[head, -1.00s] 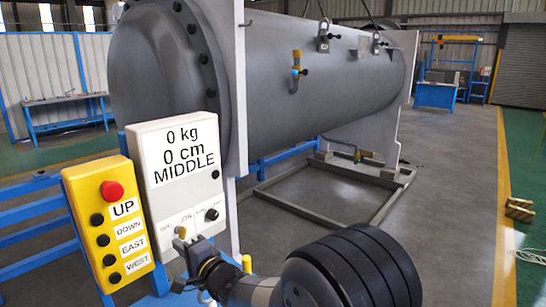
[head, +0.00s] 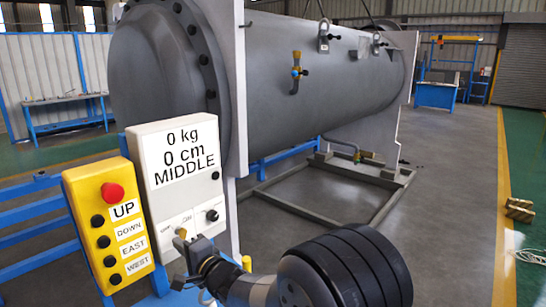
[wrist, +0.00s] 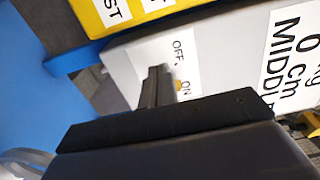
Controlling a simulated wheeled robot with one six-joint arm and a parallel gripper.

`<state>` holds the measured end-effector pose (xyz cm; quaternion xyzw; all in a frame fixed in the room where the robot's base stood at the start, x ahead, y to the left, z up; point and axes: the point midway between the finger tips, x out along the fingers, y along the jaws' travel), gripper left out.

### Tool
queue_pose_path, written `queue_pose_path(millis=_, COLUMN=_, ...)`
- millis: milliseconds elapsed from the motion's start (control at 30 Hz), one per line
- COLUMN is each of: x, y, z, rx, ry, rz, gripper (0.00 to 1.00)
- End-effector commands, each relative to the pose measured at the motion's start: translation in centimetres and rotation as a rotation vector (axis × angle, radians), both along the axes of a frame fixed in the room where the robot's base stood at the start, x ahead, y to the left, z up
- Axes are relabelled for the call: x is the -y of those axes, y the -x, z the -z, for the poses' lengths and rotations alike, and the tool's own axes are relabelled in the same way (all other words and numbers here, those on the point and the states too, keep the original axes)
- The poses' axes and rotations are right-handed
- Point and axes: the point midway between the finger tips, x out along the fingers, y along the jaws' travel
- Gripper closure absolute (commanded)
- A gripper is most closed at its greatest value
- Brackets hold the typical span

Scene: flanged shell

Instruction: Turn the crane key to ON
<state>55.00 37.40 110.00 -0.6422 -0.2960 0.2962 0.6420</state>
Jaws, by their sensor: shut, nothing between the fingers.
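The white control box (head: 173,150) reads 0 kg, 0 cm, MIDDLE. Its lower face has OFF and ON labels and a black knob (head: 212,215). A small yellow piece (head: 181,233), perhaps the crane key, shows below the labels, right at my gripper tip. My gripper (head: 187,243) is shut and empty, close in front of the box's lower part. In the wrist view, my gripper (wrist: 157,85) lies over the panel beside the OFF label, with a bit of yellow (wrist: 179,86) by the ON label. The fingers partly hide the key area; I cannot tell its turn or contact.
A yellow button box (head: 105,220) with a red button and UP, DOWN, EAST, WEST labels stands left of the control box. Blue rails (head: 40,228) run behind it. A large grey tank (head: 275,85) stands behind.

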Motion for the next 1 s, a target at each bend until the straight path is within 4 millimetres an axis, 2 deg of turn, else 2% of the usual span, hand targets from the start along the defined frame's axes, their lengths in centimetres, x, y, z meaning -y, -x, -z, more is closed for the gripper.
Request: queue_pose_path(millis=1000, x=0.49, y=-0.56, z=-0.19, rx=0.0, ry=0.0, rz=0.0, gripper=1.0)
